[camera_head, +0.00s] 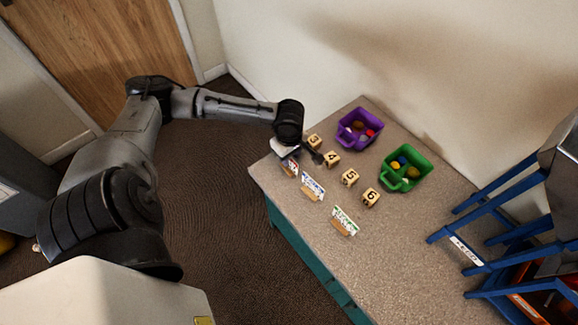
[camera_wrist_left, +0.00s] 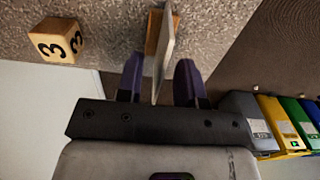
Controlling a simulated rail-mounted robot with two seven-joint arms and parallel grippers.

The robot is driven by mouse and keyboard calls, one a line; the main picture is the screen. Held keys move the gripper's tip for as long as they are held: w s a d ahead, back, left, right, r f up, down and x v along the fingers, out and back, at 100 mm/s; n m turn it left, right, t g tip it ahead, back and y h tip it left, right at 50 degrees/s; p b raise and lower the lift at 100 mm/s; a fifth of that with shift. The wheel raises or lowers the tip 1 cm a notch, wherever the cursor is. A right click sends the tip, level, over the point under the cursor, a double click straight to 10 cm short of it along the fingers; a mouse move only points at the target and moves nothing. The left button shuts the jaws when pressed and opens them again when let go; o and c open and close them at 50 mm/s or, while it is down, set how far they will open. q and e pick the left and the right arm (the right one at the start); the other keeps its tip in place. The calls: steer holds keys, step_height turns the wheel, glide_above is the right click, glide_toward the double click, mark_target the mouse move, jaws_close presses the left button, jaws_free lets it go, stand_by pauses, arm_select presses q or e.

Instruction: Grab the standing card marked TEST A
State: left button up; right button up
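Three standing cards in wooden holders line the near side of the table: a card with red marks (camera_head: 290,167), a blue-marked card (camera_head: 312,187) and a green-marked card (camera_head: 344,219). Their lettering is too small to read, so I cannot tell which says TEST A. My left gripper (camera_head: 301,159) is at the red-marked card. In the left wrist view, the gripper (camera_wrist_left: 159,82) is open, with a card (camera_wrist_left: 165,50) seen edge-on between its fingers. The card's wooden holder (camera_wrist_left: 153,33) lies beyond the fingertips. The card's face is hidden there. My right gripper is not in view.
Several numbered wooden cubes (camera_head: 350,177) stand behind the cards on the speckled table (camera_head: 400,245); the 3 cube (camera_wrist_left: 57,40) is close to my left gripper. A purple bin (camera_head: 345,128) and a green bin (camera_head: 397,183) stand behind. A blue rack (camera_head: 480,225) is at right.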

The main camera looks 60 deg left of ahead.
arm_select(q)
step_height(320, 180, down, 3)
steer(key=shift+r+b, duration=0.1)
steer(key=shift+b, duration=0.3)
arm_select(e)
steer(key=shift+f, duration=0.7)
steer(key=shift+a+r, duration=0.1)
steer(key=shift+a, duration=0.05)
arm_select(q)
steer(key=shift+p, duration=0.65)
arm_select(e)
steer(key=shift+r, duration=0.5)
arm_select(q)
steer(key=shift+f, duration=0.2)
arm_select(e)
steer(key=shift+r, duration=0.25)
arm_select(q)
jaws_close()
